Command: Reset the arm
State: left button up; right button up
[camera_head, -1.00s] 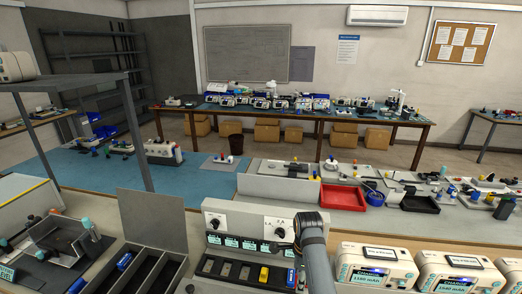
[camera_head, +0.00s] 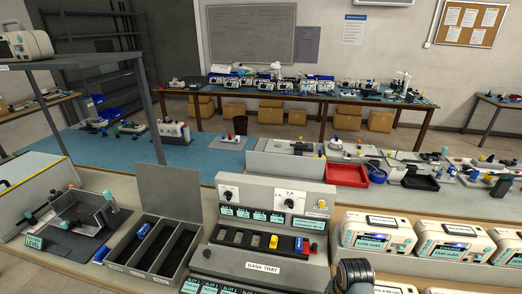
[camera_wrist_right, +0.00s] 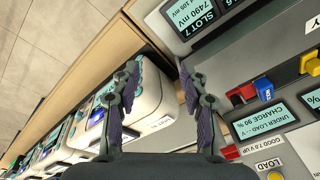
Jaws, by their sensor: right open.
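My right arm (camera_head: 355,275) shows only as a dark rounded link at the bottom edge of the head view, right of the bank tray unit. My right gripper (camera_wrist_right: 160,82) shows in the right wrist view with its two fingers spread apart and nothing between them. It hangs near the side of a white charger box (camera_wrist_right: 150,95) and the grey panel (camera_wrist_right: 225,60) with displays. My left gripper is not in view.
The bank tray unit (camera_head: 265,190) holds a yellow block (camera_head: 273,242) and a blue-and-red block (camera_head: 301,246). White charger boxes (camera_head: 375,234) stand to its right. An open dark bin (camera_head: 165,242) with a blue block (camera_head: 143,224) stands to its left.

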jog(key=s+d+r+n+t, duration=0.2)
jog(key=s+r+n, duration=0.2)
jog(key=s+n, duration=0.7)
notch_tip(320, 180, down, 27)
jog(key=s+d+g, duration=0.2)
jog(key=d, duration=0.1)
jog(key=s+d+f+b, duration=0.1)
jog(key=s+f, duration=1.6)
jog(key=s, duration=0.2)
jog(key=shift+f+g+b, duration=0.2)
jog(key=shift+g+b, duration=0.1)
jog(key=shift+g, duration=0.1)
